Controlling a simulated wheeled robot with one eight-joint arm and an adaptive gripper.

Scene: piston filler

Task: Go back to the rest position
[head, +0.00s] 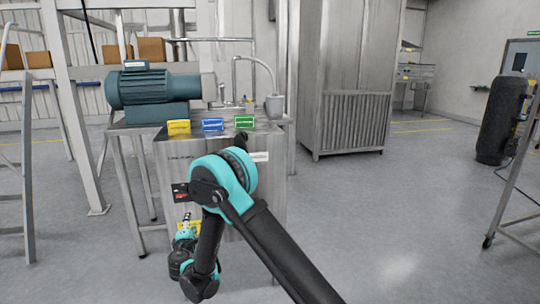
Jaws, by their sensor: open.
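My gripper (187,216) is at the end of my black and teal arm, in front of the steel cabinet (272,200) of the filling machine. It is small in the head view and looks open, with nothing seen between its fingers. My arm rises from the bottom right to an elbow in front of the cabinet, then bends down to the wrist at the lower left. The arm hides part of the cabinet front. A yellow label (183,226) shows just behind the gripper.
A teal motor (153,88) sits on a steel table. Yellow (179,127), blue (213,125) and green (244,122) tags line the cabinet's top edge. A ladder (27,170) stands left, a tall steel enclosure (345,80) behind, a black cylinder (502,120) right.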

